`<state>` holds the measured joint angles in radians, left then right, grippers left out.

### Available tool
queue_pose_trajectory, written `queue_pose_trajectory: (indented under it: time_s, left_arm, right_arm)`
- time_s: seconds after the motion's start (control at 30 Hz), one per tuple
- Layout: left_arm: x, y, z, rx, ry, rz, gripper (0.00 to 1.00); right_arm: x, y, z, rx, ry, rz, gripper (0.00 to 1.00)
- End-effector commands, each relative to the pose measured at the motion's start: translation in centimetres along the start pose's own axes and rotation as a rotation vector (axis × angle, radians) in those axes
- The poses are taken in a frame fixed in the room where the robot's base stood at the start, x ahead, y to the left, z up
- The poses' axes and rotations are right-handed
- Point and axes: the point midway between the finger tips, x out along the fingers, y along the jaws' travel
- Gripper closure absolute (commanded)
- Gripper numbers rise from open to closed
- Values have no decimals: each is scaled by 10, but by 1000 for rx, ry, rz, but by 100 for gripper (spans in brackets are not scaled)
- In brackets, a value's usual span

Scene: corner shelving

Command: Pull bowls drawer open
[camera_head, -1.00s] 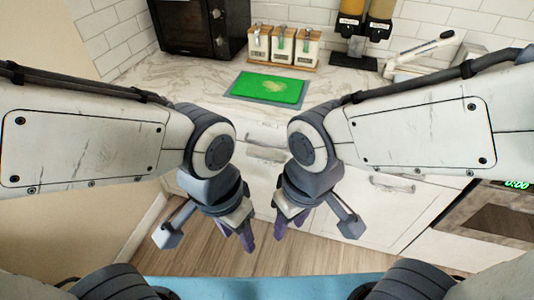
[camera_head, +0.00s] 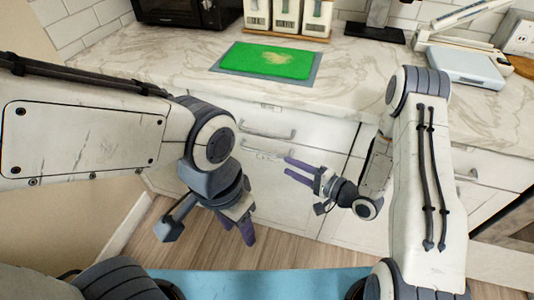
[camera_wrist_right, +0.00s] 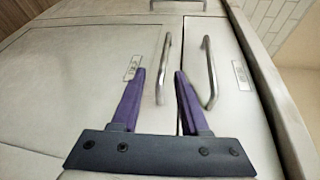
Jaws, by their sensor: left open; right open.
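White drawers under the counter have metal bar handles: an upper handle (camera_head: 267,131) and a lower handle (camera_head: 262,154). Both drawers look closed. Small label plates show, but I cannot read which says bowls. My right gripper (camera_head: 286,166) is open and empty, fingers pointing left towards the lower handle, apparently short of it. In the right wrist view, turned sideways, one handle (camera_wrist_right: 163,70) appears between the purple fingertips, beyond them, and another handle (camera_wrist_right: 210,72) is right of them. My left gripper (camera_head: 235,232) is open and empty, hanging low in front of the cabinet.
The marble counter (camera_head: 370,75) holds a green board (camera_head: 268,60), a microwave (camera_head: 190,10), canisters (camera_head: 287,15) and a white scale-like device (camera_head: 465,66). Another cabinet handle (camera_head: 466,177) is at right. Wood floor lies below.

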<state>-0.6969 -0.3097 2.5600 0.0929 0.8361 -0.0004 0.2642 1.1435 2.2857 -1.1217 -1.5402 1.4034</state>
Motion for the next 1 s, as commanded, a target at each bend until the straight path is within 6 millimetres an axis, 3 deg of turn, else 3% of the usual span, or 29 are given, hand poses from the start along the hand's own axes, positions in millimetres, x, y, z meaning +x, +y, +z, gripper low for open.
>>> queue_pose_trajectory:
  time_s: [0.17,0.7,1.0]
  left_arm:
    - [6,0,0,0,0,0,50]
    - [8,0,0,0,0,0,50]
    - [8,-1,0,0,0,0,50]
  right_arm:
    - [-3,3,0,90,-2,-79,55]
    - [84,-5,1,87,-3,-80,55]
    - [97,-6,0,89,0,-79,55]
